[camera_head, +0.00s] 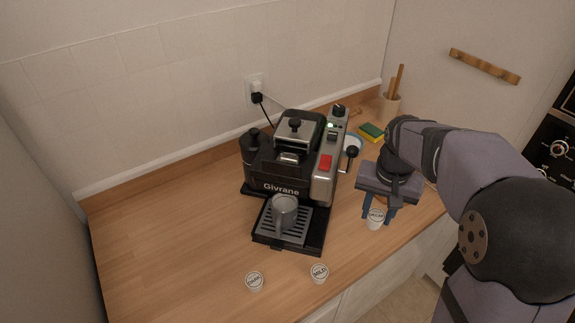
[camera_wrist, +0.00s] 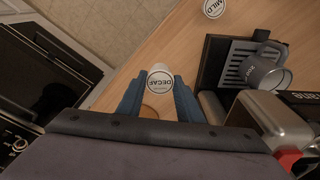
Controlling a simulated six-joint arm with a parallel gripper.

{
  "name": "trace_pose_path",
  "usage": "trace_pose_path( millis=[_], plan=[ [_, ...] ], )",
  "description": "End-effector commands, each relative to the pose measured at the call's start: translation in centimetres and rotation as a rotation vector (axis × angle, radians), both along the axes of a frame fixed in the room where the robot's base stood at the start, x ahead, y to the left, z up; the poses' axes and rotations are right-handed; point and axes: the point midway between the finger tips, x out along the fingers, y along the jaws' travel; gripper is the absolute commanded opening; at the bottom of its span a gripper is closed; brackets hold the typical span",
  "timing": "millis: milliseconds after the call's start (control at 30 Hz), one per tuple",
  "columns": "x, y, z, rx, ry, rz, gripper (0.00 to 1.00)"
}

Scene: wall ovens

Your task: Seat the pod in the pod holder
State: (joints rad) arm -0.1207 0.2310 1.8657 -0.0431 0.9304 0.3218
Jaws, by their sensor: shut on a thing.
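My gripper (camera_head: 377,212) is shut on a white pod (camera_head: 375,219), to the right of the coffee machine. In the wrist view the pod (camera_wrist: 159,79), labelled DECAF, sits between the blue fingers of my gripper (camera_wrist: 158,92). The black coffee machine (camera_head: 281,176), marked Givrane, has a silver lid (camera_head: 298,131) with a black knob on top. The lid looks closed, and I cannot see a pod holder. A grey mug (camera_head: 284,211) stands on the machine's drip tray (camera_head: 265,233).
Two more pods stand at the counter's front, one dark-labelled (camera_head: 254,281) and one marked MILD (camera_head: 319,273). A green and yellow sponge (camera_head: 370,132), a utensil pot (camera_head: 389,108) and a pale blue dish (camera_head: 353,143) are behind my gripper. The counter (camera_head: 160,220) left of the machine is clear.

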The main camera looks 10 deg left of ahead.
Motion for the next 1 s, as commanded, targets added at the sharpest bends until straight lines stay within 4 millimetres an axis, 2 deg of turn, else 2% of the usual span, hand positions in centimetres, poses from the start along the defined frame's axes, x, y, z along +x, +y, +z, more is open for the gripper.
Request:
trace_pose_path(
  millis=[33, 133, 267, 467, 700, 767, 867, 1000],
  plan=[
    [0.6, -1.3, 0.3, 0.0, -0.003, -0.037, 0.08],
    [1.6, -3.2, 1.3, 0.0, -0.003, -0.079, 0.08],
    [2.7, -3.2, 3.5, -0.001, -0.005, -0.04, 0.08],
    [4.3, -1.8, 7.9, -0.001, -0.005, 0.09, 0.08],
    [6.1, 1.4, 14.8, -0.001, -0.004, 0.318, 0.08],
    [6.4, 2.5, 16.2, 0.0, -0.004, 0.371, 0.08],
    [6.8, 4.6, 18.1, 0.001, -0.003, 0.449, 0.08],
    [7.3, 8.8, 20.0, 0.0, 0.0, 0.548, 0.08]
  ],
)
